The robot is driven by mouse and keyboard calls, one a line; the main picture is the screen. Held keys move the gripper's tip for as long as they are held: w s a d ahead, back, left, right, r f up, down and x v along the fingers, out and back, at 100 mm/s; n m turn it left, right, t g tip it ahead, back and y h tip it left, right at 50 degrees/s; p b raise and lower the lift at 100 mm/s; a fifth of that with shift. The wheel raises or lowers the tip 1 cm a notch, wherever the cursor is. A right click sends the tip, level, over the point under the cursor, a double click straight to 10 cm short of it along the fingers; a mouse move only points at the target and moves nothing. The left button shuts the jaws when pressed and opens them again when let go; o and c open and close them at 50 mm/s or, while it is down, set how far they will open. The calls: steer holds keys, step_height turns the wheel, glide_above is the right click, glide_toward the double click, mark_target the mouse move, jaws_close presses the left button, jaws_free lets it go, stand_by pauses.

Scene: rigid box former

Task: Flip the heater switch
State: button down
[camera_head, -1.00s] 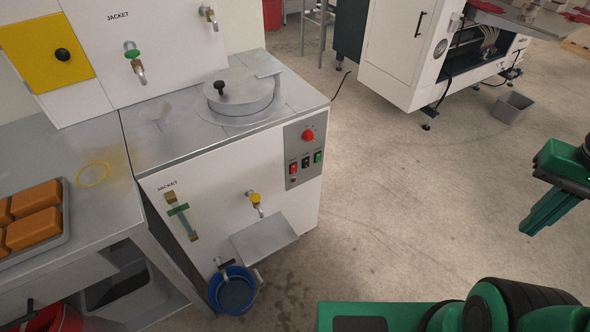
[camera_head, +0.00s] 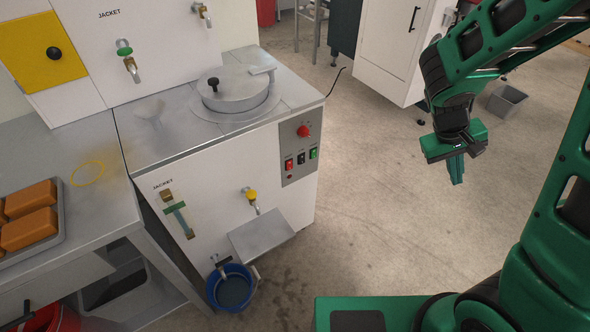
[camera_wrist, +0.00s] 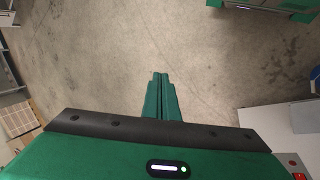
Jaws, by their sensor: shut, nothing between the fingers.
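A grey control panel (camera_head: 297,168) is on the front of the white machine in the head view. It carries a round red knob (camera_head: 303,131) at its top. Below the knob is a row of small switches: red (camera_head: 289,164), black (camera_head: 301,158) and green (camera_head: 313,153). The labels are too small to read, so I cannot tell which one is the heater switch. My gripper (camera_head: 456,180) is to the right of the panel, over open floor, apart from the machine. Its fingers point down, shut and empty; they also show in the wrist view (camera_wrist: 161,78).
A tilted metal chute (camera_head: 262,236) juts from the machine front below the yellow-handled tap (camera_head: 251,197). A blue bucket (camera_head: 230,283) stands on the floor beneath. A grey bin (camera_head: 506,101) is at the far right. The floor right of the machine is clear.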

mark_target(290, 165)
steer(key=w+a+f+n+t+h, duration=0.3)
steer(key=w+a+f+n+t, duration=0.3)
steer(key=w+a+f+n, duration=0.65)
steer(key=a+f+n+t+y, duration=0.2)
steer(key=a+f+n+t, duration=0.2)
steer(key=a, duration=0.7)
steer(key=s+a+f+n+t+y, duration=0.1)
steer(key=a+f+n+t+y, duration=0.2)
steer(key=a, duration=0.9)
step_height(290, 165, down, 3)
steer(key=n+t, duration=0.1)
steer(key=n, duration=0.2)
steer(key=w+a+f, duration=0.1)
steer(key=w+a, duration=0.4)
steer(key=w, duration=0.2)
steer(key=shift+w+a+f, duration=0.1)
steer(key=shift+w+a, duration=0.25)
steer(key=shift+w, duration=0.25)
stand_by(0.7)
steer(key=shift+s+d, duration=0.1)
steer(key=shift+s, duration=0.05)
